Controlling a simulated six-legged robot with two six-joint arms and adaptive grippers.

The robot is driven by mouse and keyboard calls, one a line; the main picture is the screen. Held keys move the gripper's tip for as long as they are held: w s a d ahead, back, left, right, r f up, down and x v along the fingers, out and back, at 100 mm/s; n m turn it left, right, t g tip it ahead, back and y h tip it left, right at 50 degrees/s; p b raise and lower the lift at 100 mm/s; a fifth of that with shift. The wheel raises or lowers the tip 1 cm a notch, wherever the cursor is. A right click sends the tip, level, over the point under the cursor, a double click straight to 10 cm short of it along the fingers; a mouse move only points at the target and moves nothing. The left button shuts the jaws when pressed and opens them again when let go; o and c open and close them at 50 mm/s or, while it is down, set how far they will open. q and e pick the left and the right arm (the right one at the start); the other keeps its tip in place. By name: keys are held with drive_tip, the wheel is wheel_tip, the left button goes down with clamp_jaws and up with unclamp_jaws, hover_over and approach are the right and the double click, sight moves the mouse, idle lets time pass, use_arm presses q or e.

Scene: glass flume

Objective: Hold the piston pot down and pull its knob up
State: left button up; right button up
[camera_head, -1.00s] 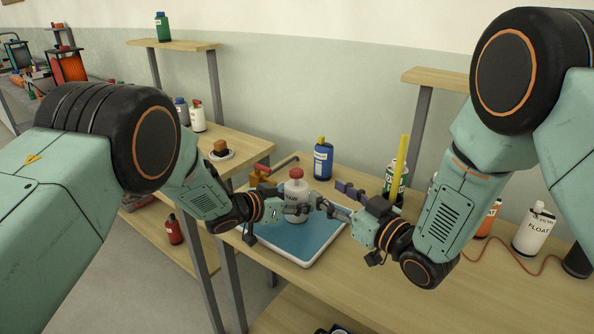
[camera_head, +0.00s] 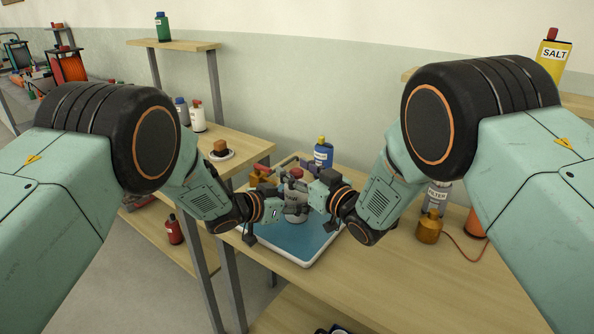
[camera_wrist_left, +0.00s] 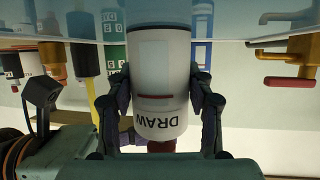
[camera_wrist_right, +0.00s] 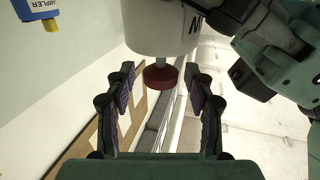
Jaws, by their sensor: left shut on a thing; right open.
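The piston pot (camera_head: 293,211) is a white pot marked DRAW, standing on the blue tray (camera_head: 300,243). Its red knob (camera_head: 296,173) is on top, on a short pale stem visible in the right wrist view. My left gripper (camera_head: 287,207) is shut on the pot's body; the left wrist view shows one finger on each side of the pot (camera_wrist_left: 160,60). My right gripper (camera_head: 303,183) is open at knob height. In the right wrist view the knob (camera_wrist_right: 160,77) lies between its fingertips, with a gap on both sides. The grippers partly hide the pot in the head view.
A blue bottle (camera_head: 323,154) stands behind the tray. A brass tap with a red handle (camera_head: 262,172) is at its back left. A brass jar (camera_head: 429,227) and a FILTER bottle (camera_head: 436,196) stand at the right. The table front right of the tray is clear.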

drive_tip(key=shift+c, duration=0.2)
clamp_jaws()
idle(0.4)
